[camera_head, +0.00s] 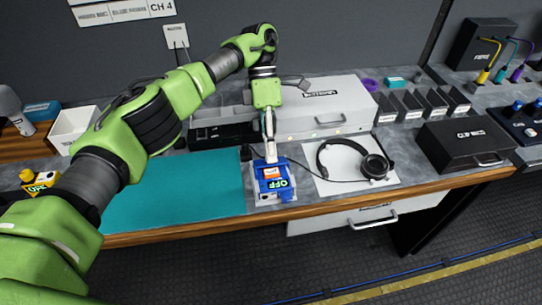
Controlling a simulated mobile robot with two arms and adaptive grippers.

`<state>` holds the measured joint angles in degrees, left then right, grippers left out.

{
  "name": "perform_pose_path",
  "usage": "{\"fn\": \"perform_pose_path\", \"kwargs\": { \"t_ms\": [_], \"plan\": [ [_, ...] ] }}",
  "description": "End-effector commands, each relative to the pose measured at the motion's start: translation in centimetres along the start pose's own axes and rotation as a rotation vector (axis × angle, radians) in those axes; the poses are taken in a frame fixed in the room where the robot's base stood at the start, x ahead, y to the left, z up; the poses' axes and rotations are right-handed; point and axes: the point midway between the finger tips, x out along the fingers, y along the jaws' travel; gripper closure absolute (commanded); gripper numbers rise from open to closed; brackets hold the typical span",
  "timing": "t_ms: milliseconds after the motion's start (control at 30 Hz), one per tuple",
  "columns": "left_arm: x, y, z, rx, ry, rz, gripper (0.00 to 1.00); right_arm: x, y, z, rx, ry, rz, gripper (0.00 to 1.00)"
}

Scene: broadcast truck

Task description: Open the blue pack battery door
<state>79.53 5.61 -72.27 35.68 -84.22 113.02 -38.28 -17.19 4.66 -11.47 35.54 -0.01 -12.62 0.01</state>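The blue pack (275,185) sits on a light pad near the front edge of the bench, with an orange and white label and a green "OFF" display on it. My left gripper (269,157) points down from above, its tip at the back of the blue pack. It is too small to tell whether the fingers touch the pack, or whether they are open or shut. I cannot make out the battery door or its state. My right gripper is not in view.
A teal mat (190,185) lies clear to the left. Black headphones (352,160) rest on a white sheet to the right. A yellow pack (40,181) stands far left. A grey case (322,107) stands behind, and a black case (465,143) stands further right.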

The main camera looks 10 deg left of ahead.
Motion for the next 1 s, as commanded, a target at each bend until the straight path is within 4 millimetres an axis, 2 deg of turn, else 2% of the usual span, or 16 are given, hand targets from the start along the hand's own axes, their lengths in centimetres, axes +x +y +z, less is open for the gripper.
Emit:
{"fn": "perform_pose_path", "kwargs": {
  "t_ms": [300, 833, 900, 1000],
  "plan": [
    [-0.19, 0.17, 0.03, -0.001, 0.001, -0.037, 1.00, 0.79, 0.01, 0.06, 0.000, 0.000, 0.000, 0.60],
    [-0.25, 0.17, -0.01, -0.001, 0.001, -0.044, 1.00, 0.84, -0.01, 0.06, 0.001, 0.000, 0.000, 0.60],
    [-0.25, 0.17, -0.02, -0.001, 0.001, -0.044, 0.79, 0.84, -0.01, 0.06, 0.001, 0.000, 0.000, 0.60],
    [-0.24, 0.17, -0.01, -0.001, 0.001, -0.044, 0.79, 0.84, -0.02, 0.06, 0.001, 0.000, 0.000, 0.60]
  ]
}}
